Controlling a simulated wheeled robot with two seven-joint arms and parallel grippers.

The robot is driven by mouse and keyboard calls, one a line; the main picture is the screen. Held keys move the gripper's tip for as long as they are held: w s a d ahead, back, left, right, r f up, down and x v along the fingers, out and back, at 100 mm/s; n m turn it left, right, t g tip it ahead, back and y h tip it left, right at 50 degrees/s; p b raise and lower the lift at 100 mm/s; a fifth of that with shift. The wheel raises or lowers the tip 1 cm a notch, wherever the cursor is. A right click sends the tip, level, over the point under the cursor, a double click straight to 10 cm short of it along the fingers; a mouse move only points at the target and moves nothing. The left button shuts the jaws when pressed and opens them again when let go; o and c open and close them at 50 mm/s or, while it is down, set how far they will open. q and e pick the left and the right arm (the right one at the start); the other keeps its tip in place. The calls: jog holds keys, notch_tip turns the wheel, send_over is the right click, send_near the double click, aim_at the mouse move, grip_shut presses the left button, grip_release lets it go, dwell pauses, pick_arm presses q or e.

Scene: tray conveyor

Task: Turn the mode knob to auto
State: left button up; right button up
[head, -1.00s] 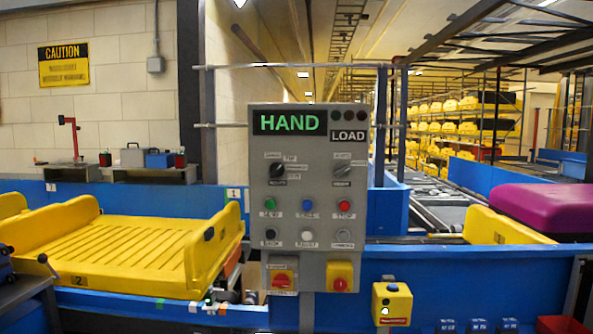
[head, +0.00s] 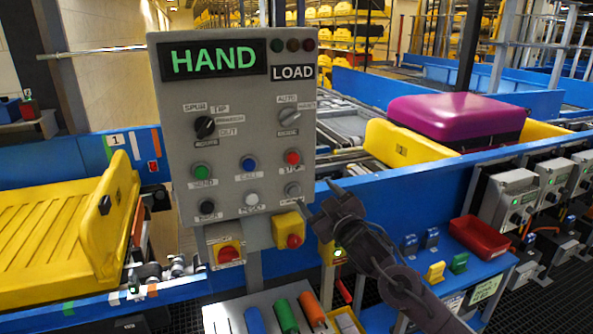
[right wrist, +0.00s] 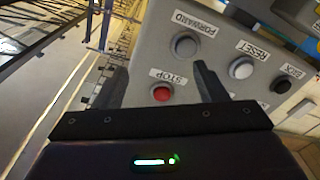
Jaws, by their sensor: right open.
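The control panel (head: 232,145) stands in the middle of the head view, with its display (head: 213,59) reading HAND in green. A grey knob (head: 290,119) on the panel's right has an AUTO label (head: 287,99) above it and smaller labels to the right and below; its exact pointing is hard to tell. My right gripper (head: 328,208) is open and empty, beside the panel's lower right edge, below the grey knob and apart from it. In the right wrist view its spread fingers (right wrist: 162,85) face the red STOP button (right wrist: 162,93). My left gripper is out of view.
A black knob (head: 204,127) sits at the panel's left. Coloured buttons, including a red one (head: 292,157), lie below the knobs. A yellow box with a red knob (head: 289,230) juts out at the bottom. A yellow tray (head: 60,235) lies left; a purple case (head: 458,116) lies right.

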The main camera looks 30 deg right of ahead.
aim_at(293, 122)
jog(key=s+a+r+n+t+y, duration=0.1)
jog(key=a+r+n+t+y, duration=0.2)
jog(key=r, duration=1.2)
jog(key=shift+h, duration=0.3)
jog(key=p+x, duration=0.3)
jog(key=x, duration=0.3)
jog(key=shift+a+p, duration=0.15)
jog(key=shift+p, duration=0.25)
jog(key=shift+w, duration=0.55)
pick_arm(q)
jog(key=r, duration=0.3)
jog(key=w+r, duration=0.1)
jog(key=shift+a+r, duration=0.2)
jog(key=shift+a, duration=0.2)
pick_arm(e)
jog(key=c, duration=1)
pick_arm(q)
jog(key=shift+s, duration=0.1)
